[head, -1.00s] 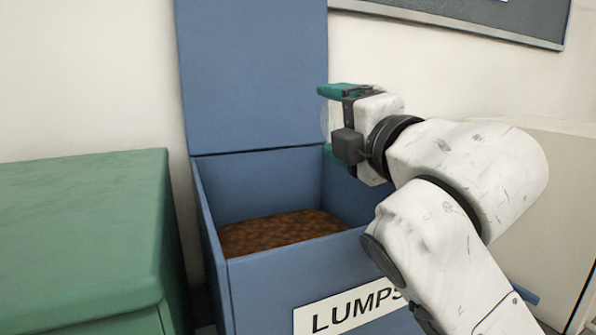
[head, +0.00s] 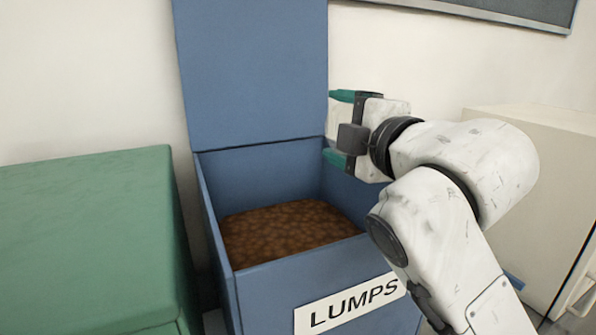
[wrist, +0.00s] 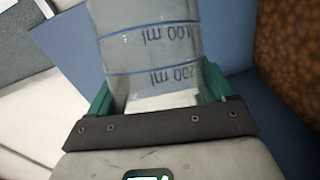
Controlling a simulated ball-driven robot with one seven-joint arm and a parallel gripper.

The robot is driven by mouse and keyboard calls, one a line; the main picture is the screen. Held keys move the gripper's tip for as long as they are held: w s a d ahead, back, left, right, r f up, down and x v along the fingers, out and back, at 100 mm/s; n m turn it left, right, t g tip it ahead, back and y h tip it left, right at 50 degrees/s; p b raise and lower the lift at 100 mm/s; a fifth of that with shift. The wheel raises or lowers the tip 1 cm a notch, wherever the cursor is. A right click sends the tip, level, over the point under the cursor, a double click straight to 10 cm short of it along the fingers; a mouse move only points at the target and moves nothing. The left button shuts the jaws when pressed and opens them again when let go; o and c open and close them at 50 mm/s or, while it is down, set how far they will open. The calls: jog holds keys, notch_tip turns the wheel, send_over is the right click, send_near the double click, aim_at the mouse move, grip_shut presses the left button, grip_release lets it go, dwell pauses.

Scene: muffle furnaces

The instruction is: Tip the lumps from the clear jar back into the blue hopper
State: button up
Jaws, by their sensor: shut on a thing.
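The blue hopper (head: 262,170) stands open with its lid up, and brown lumps (head: 285,230) fill its lower part. My gripper (head: 337,127) is over the hopper's back right corner, its green fingers pointing left. In the wrist view my gripper (wrist: 158,95) is shut on the clear jar (wrist: 150,55), one finger on each side. The jar carries blue lines and ml markings that read upside down. I see no lumps in the part of the jar in view; its far end is cut off. The jar can hardly be made out in the head view.
A green cabinet (head: 85,230) stands left of the hopper. A pale box-like unit (head: 555,170) stands on the right behind my arm. A dark board (head: 500,10) hangs on the wall above. The space over the hopper's left half is clear.

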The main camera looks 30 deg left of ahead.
jog(key=shift+w+d+r+m+g+h+p, duration=0.15)
jog(key=shift+m+p, duration=0.35)
jog(key=shift+p, duration=0.5)
jog(key=shift+w+a+r+m+g+h+p, duration=0.2)
jog(key=shift+m+p, duration=0.3)
jog(key=shift+p, duration=0.45)
jog(key=shift+w+d+f+m+p, duration=0.2)
jog(key=shift+m+p, duration=0.2)
jog(key=shift+p, duration=0.3)
jog(key=shift+f+g, duration=0.1)
jog(key=shift+g, duration=0.25)
jog(key=shift+m+p, duration=0.3)
jog(key=shift+w+d+r+m+p, duration=0.15)
jog(key=shift+r+m+p, duration=0.25)
jog(key=shift+p, duration=0.85)
jog(key=p, duration=0.1)
jog(key=m+g+p, duration=0.1)
jog(key=p, duration=0.1)
jog(key=shift+w+r+m+h+p, duration=0.25)
jog(key=shift+w+m+h+p, duration=0.05)
jog(key=shift+w+h, duration=0.1)
jog(key=shift+g, duration=0.3)
jog(key=shift+f, duration=0.15)
